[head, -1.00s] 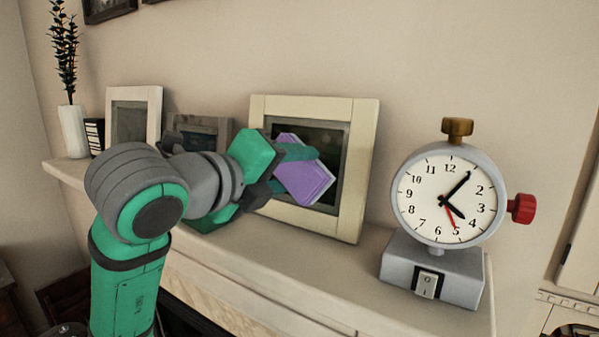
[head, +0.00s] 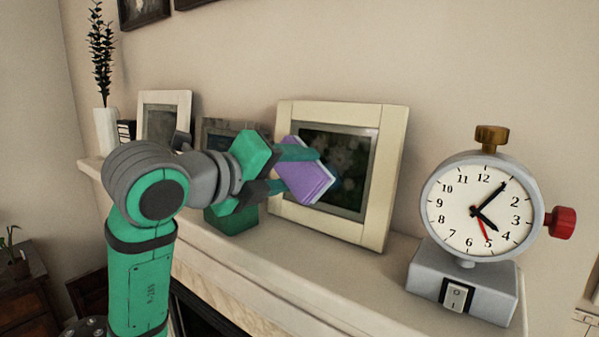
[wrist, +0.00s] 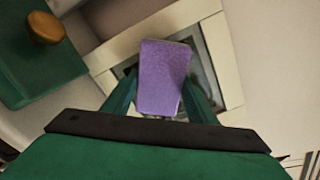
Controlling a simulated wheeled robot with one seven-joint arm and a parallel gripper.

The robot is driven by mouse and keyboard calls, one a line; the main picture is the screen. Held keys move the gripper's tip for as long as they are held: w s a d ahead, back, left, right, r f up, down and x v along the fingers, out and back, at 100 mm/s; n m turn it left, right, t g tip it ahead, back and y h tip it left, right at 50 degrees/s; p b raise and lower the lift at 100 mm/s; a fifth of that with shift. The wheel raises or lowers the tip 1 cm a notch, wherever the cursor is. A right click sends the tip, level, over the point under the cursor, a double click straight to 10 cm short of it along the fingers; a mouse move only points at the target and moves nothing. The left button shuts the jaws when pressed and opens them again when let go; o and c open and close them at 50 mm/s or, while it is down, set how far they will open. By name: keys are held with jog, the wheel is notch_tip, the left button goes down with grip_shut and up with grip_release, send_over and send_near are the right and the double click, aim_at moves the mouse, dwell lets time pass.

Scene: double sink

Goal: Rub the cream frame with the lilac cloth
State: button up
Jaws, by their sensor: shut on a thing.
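The cream frame (head: 388,180) stands upright on the mantel shelf, leaning a little back, with a dark picture inside. My gripper (head: 310,168) is shut on the lilac cloth (head: 304,185), a flat folded pad. The cloth is in front of the frame's left part and hides some of its left border and picture. In the wrist view the cloth (wrist: 163,75) sits between my fingers, with the cream frame (wrist: 223,62) behind it. I cannot tell whether the cloth touches the frame.
A grey clock (head: 480,210) with brass and red knobs stands right of the frame. A green box (head: 236,218) is on the shelf below my gripper; the wrist view shows its brass knob (wrist: 44,28). Smaller frames (head: 184,125) and a white vase (head: 106,132) stand at left.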

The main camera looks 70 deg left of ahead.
jog(key=shift+s+d, duration=0.1)
jog(key=shift+v, duration=2.9)
jog(key=shift+d, duration=0.1)
jog(key=v, duration=0.3)
